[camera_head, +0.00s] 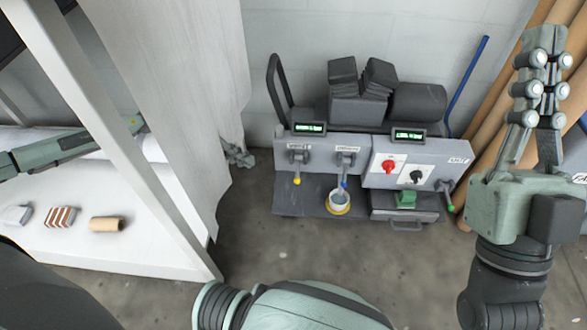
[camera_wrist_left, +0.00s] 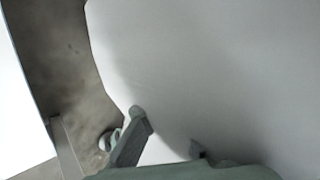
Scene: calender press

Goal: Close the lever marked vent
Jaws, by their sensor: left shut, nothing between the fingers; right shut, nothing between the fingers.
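The press-side unit (camera_head: 315,155) stands across the floor in the head view. It carries a yellow-tipped lever (camera_head: 297,165), a blue-tipped lever (camera_head: 344,170) and, at its right end, a green-tipped lever (camera_head: 446,193). All three hang downward. Small labels sit above them, too small to read surely, so I cannot tell which says vent. My right gripper (camera_head: 541,62) is shut and empty, fingers up, right of the unit. My left gripper (camera_head: 132,124) is far left, partly hidden behind a white post. It also shows in the left wrist view (camera_wrist_left: 140,128), shut and empty, close to a white surface.
A red knob (camera_head: 389,167) and a black knob (camera_head: 416,177) sit between the levers. A cup (camera_head: 338,207) stands below the blue-tipped lever. A white post (camera_head: 125,135) and hanging white sheet (camera_head: 190,90) stand between my left gripper and the unit. Brown rolls lean at right.

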